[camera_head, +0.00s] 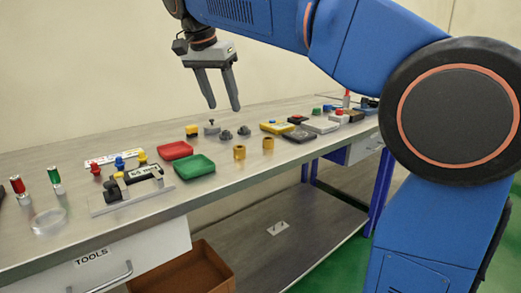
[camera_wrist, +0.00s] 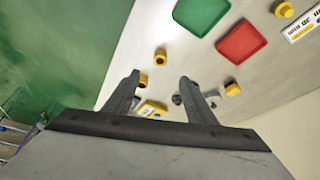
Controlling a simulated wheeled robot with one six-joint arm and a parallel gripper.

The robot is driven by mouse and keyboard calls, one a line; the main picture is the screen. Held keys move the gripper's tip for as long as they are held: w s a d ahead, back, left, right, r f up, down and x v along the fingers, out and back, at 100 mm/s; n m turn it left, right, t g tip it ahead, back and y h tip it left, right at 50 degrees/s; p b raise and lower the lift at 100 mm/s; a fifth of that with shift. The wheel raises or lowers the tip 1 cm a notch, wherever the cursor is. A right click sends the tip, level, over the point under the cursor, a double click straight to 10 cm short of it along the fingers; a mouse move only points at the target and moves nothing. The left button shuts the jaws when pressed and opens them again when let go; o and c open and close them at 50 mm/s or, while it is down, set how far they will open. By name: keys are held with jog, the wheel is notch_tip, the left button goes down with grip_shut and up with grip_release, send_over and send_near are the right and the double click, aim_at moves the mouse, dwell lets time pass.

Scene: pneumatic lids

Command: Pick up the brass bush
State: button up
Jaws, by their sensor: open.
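Two brass bushes stand on the bench near its front edge, right of the green tray. The nearer brass bush (camera_head: 239,152) also shows in the wrist view (camera_wrist: 160,57), with a dark hole in its top. The other brass bush (camera_head: 268,144) stands to its right; in the wrist view (camera_wrist: 143,81) the left finger is close beside it and may hide part of it. My gripper (camera_head: 224,106) is open and empty, pointing down above the bench, well above the parts. Its two fingers also show spread apart in the wrist view (camera_wrist: 159,80).
A green tray (camera_head: 195,168) and a red tray (camera_head: 175,150) lie left of the bushes. Dark grey knobs (camera_head: 226,135) and a yellow block (camera_head: 192,130) stand behind. The bench front edge is close.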

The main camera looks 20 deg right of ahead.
send_over(238, 158)
jog(key=a, duration=0.1)
jog(key=f, duration=1)
jog(key=shift+s+a, duration=0.1)
jog(key=shift+s, duration=0.15)
jog(key=shift+x, duration=3.2)
jog(key=shift+w+a, duration=0.1)
grip_shut()
